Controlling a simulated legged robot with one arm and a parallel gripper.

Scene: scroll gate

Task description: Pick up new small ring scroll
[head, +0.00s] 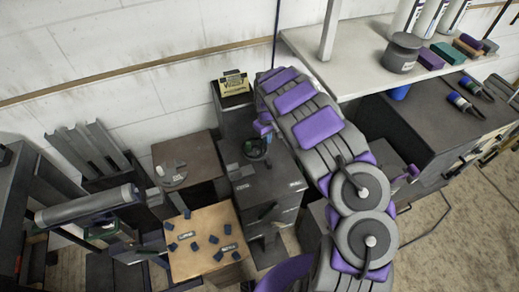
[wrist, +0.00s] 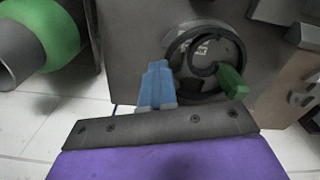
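A round black ring-shaped piece (wrist: 205,62) with small pale print and a green tab (wrist: 232,82) lies on a dark grey top in the wrist view. I take it for the small ring scroll, but cannot tell whether it is the new one. In the head view it appears as a small dark ring (head: 256,149) on a dark cabinet (head: 265,185). My gripper is largely hidden in the head view.
A grey roll with a green band (wrist: 55,30) is at the wrist view's upper left. A wooden board (head: 208,240) with several small dark blue pieces stands front left of the cabinet. A brown-topped box (head: 187,160) is beside it. A white shelf (head: 360,75) is at upper right.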

